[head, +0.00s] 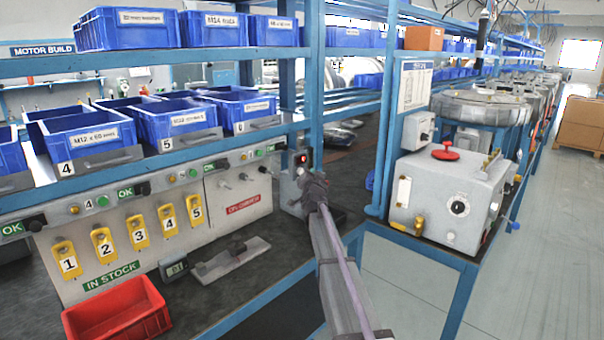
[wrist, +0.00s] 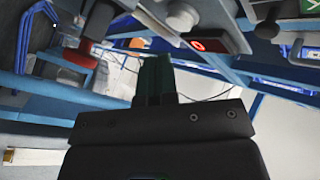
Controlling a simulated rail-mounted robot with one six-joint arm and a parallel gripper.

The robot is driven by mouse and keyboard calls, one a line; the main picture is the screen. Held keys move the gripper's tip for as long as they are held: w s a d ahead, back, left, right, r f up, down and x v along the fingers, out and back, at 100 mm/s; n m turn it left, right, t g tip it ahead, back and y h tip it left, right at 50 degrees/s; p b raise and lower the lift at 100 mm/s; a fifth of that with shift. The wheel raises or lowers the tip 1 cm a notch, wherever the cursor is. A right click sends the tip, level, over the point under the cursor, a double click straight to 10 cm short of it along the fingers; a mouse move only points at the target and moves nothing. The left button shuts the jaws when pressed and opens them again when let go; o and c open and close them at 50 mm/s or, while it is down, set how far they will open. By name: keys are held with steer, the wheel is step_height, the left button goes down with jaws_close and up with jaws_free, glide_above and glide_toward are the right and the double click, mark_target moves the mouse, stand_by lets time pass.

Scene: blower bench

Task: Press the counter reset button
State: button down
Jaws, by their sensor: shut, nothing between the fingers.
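The counter is a small dark box with a red lit digit (head: 302,158), mounted at the blue post in the head view. In the wrist view its red display (wrist: 202,46) reads 0. A pale round button (wrist: 183,17) sits beside the display there; I take it for the reset button, though its label cannot be read. My gripper (head: 308,180) is just below the counter in the head view, and my arm hides part of that area. In the wrist view my gripper's fingers (wrist: 155,72) are together and empty, below the button and apart from it in the picture.
Blue shelf rails and posts surround the counter closely. Blue bins (head: 182,117) stand on the shelf to the left, above a panel with yellow numbered tags (head: 135,232). A red bin (head: 118,312) is at front left. A grey box with a red knob (head: 446,152) stands right.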

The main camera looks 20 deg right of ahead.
steer(key=s, duration=0.1)
steer(key=s+d, duration=0.1)
steer(key=s, duration=0.1)
steer(key=shift+s+d, duration=0.35)
stand_by(0.5)
